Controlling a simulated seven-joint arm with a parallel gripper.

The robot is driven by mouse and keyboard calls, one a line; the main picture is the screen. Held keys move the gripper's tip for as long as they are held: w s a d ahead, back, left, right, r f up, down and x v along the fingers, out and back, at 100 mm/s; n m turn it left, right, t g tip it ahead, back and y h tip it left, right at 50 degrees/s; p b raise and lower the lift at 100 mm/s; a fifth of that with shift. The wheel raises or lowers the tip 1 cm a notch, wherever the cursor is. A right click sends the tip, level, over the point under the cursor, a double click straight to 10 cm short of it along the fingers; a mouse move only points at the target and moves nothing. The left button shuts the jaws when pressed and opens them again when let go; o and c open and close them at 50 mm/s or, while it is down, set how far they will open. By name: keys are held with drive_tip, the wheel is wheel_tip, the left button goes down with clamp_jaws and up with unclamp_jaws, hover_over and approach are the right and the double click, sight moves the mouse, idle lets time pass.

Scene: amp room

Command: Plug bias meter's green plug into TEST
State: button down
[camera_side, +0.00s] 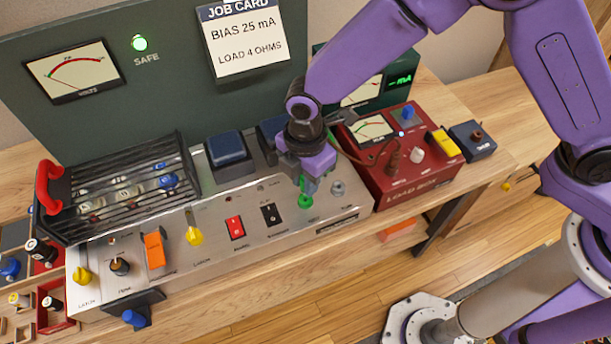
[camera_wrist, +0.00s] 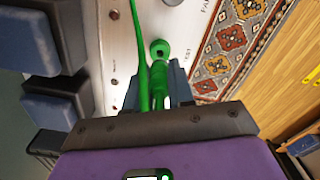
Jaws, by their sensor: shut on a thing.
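My gripper (camera_side: 308,178) is shut on the green plug (camera_wrist: 158,98), just above the front of the amp's metal panel. In the wrist view the plug sits between the fingers, with its green cable (camera_wrist: 139,45) running beside it. A green round socket with a dark hole (camera_wrist: 160,48) lies just beyond the plug, near the TEST lettering. It shows in the side view (camera_side: 305,202) just below my gripper. Whether plug and socket touch, I cannot tell.
A red load box (camera_side: 395,165) stands close right of my gripper. Dark blue transformer blocks (camera_side: 228,150) stand behind left. A black tube cage (camera_side: 125,190) stands farther left.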

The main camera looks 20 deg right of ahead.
drive_tip(key=shift+f, duration=1.7)
idle(1.1)
drive_tip(key=c, duration=0.9)
unclamp_jaws()
drive_tip(key=shift+r, duration=0.1)
wheel_tip(320, 180, up, 17)
drive_tip(key=shift+r, duration=0.1)
drive_tip(key=s+d+m, duration=0.3)
drive_tip(key=s+d, duration=0.3)
drive_tip(key=d, duration=0.5)
drive_tip(key=s+d+r+m, duration=0.1)
drive_tip(key=s+d+m, duration=0.2)
drive_tip(key=s+d, duration=0.3)
drive_tip(key=s+d+m, duration=0.3)
drive_tip(key=s+d, duration=0.4)
drive_tip(key=d, duration=0.8)
drive_tip(key=shift+s+d+r+m, duration=0.1)
drive_tip(key=shift+d+r+m, duration=0.2)
drive_tip(key=shift+d+m, duration=0.1)
